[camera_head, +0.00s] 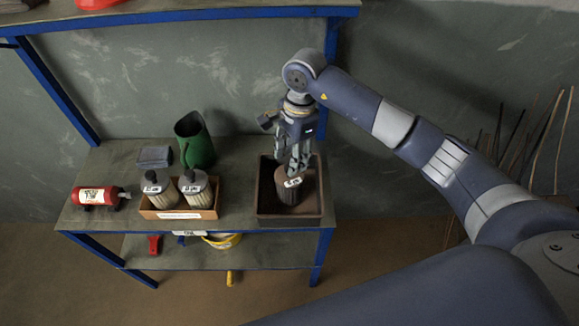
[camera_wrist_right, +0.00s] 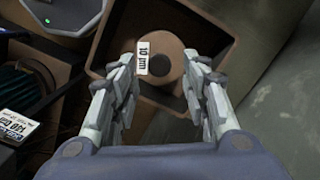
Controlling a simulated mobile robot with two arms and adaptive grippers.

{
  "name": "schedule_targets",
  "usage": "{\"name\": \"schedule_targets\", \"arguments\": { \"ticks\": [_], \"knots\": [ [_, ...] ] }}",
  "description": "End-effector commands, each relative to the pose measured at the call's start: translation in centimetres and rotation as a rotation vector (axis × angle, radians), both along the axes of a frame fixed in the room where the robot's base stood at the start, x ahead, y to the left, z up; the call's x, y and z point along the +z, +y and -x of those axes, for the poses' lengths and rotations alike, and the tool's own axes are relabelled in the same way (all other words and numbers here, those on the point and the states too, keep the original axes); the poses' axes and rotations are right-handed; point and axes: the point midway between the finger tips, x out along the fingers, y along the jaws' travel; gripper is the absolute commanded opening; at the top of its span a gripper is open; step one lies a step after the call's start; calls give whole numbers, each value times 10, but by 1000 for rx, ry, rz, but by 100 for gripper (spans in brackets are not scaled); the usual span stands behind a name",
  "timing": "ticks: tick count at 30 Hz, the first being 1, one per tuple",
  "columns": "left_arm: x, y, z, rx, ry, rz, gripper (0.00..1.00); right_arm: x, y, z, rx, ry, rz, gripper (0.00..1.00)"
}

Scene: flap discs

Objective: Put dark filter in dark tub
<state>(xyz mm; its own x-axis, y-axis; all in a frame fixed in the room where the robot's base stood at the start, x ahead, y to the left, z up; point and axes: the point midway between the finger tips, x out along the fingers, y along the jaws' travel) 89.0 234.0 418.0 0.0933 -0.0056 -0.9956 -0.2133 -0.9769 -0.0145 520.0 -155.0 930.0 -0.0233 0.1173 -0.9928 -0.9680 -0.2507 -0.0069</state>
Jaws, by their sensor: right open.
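The dark filter (camera_head: 291,187) is a brown cylinder with a white label. It stands in the dark tub (camera_head: 262,214), a brown square tray at the right end of the workbench. In the right wrist view, the filter (camera_wrist_right: 166,62) shows its round top, a dark centre hole and a label reading 10 µm, inside the tub (camera_wrist_right: 205,20). My right gripper (camera_head: 292,168) points down just above the filter. In the wrist view its fingers (camera_wrist_right: 168,95) are spread apart on either side of the filter, with gaps between. My left gripper is not in view.
Left of the tub, a cardboard box (camera_head: 178,215) holds two pale filters with dark tops. An upper shelf (camera_head: 190,15) overhangs the back.

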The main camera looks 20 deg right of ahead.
Motion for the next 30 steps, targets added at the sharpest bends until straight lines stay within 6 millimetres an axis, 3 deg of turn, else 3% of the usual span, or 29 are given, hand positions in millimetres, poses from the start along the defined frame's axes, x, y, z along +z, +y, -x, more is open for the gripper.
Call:
{"name": "schedule_targets", "arguments": {
  "ticks": [6,12,30],
  "knots": [
    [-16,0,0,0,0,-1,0,45,-6,-2,0,-5,1,42],
    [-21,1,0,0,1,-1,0,69,-9,-2,-1,-1,0,42],
    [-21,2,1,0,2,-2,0,74,-8,-1,0,1,-4,42]
  ]
}}
